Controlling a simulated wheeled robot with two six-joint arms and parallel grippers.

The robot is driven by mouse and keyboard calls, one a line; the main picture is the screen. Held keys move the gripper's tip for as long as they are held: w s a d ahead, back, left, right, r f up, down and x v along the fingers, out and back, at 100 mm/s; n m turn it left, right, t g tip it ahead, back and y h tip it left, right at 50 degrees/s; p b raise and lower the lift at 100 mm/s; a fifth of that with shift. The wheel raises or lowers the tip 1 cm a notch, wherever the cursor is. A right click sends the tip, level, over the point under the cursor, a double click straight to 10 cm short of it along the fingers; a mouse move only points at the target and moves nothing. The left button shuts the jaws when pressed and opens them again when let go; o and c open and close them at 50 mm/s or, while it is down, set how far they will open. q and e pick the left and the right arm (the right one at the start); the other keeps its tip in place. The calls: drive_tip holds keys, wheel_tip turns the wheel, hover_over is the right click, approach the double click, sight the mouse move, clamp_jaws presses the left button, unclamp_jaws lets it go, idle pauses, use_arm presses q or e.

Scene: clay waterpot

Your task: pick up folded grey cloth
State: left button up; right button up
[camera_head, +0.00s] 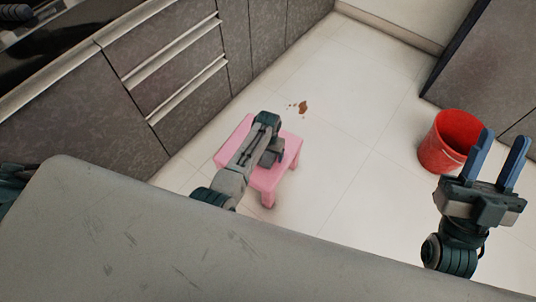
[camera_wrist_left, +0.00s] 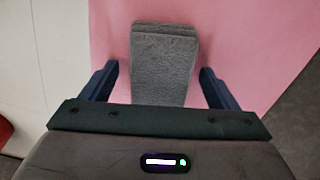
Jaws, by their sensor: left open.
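The folded grey cloth (camera_wrist_left: 163,62) lies on the pink stool (camera_wrist_left: 250,35) in the left wrist view, its long side running away from my gripper. My left gripper (camera_wrist_left: 158,72) is open, with one blue finger on each side of the cloth; a pink gap shows between each finger and the cloth. In the head view my left arm reaches over the stool (camera_head: 231,143) and hides the left fingers; I cannot make out the cloth clearly there. My right gripper (camera_head: 496,160) is open and empty, its two blue fingers apart, at the right of the head view.
A red bucket (camera_head: 440,148) stands on the floor beyond my right gripper. Brown crumbs or stains (camera_head: 302,107) lie on the pale tiles behind the stool. Grey cabinets (camera_head: 180,75) line the left side. The floor between stool and bucket is clear.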

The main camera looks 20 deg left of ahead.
use_arm(q)
drive_tip(key=c, duration=1.1)
drive_tip(key=shift+o, duration=0.2)
drive_tip(key=shift+r, duration=0.1)
